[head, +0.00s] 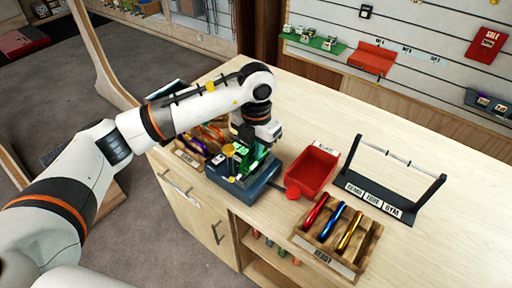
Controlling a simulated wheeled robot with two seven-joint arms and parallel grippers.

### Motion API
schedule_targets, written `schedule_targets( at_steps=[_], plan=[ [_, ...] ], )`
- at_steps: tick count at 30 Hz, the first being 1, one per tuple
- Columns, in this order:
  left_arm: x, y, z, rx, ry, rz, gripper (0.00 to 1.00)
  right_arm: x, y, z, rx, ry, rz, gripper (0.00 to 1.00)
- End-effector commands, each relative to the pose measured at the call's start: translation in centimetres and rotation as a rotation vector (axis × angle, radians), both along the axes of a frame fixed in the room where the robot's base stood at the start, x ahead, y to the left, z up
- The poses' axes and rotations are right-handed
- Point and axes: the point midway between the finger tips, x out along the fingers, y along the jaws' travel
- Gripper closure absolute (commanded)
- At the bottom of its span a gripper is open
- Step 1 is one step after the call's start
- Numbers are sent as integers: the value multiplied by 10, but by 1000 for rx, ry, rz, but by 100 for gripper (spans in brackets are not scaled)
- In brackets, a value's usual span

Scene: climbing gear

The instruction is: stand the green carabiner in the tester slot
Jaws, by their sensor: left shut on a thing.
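The green carabiner (265,152) is in my left gripper (259,146), which points down over the tester. The tester (253,192) is a dark blue-grey box with a yellow knob on top and a red round knob at its right side. The carabiner is over or at the top of the tester. The gripper hides part of it, so I cannot tell whether its lower end is in the slot. Some green also shows on the tester's face. My right gripper is not in view.
A red tray (316,166) stands right of the tester. A wooden rack labelled READY (329,263) holds red, blue and yellow carabiners. A black stand with a bar (383,200) is at the right. Another wooden bin (187,157) with coloured pieces is left of the tester. The back of the counter is clear.

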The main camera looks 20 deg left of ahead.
Motion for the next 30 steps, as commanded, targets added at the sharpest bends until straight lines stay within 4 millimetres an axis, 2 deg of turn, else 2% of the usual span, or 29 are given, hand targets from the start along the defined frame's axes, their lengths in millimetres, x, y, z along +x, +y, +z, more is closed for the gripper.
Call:
schedule_targets(
  at_steps=[15,30],
  plan=[
    [0,0,-23,0,0,0,100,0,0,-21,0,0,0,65],
    [1,0,-25,0,0,0,100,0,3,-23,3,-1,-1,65]
  ],
)
